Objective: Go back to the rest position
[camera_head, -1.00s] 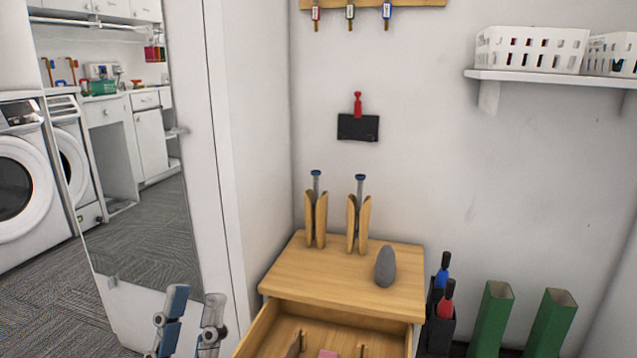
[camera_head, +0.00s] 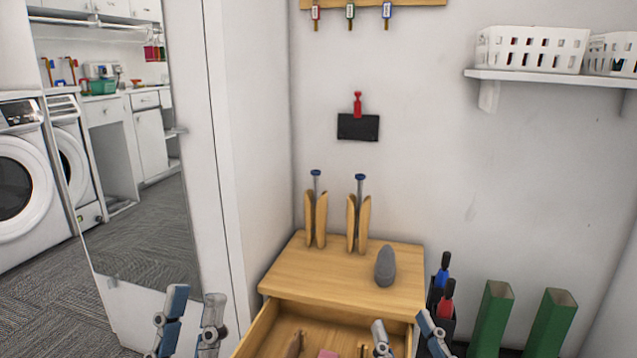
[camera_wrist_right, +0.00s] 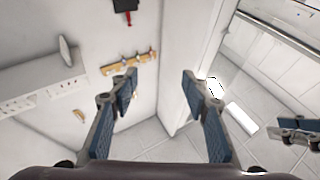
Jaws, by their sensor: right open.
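My left gripper (camera_head: 196,295) is at the bottom of the head view, left of the open drawer, with its two fingers apart and nothing between them. My right gripper (camera_head: 400,321) is at the lower edge of the head view, in front of the drawer's right side. In the right wrist view my right gripper (camera_wrist_right: 158,80) has its fingers spread wide, with nothing between them. Part of my left gripper (camera_wrist_right: 298,128) seems to show at that view's right edge.
A wooden cabinet (camera_head: 330,273) has its drawer (camera_head: 262,330) open. Two wooden stands and a grey stone (camera_head: 385,267) are on top. Green bins (camera_head: 492,318) and a dark holder with blue and red handles (camera_head: 445,300) stand to the right. A door edge (camera_head: 215,150) is left.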

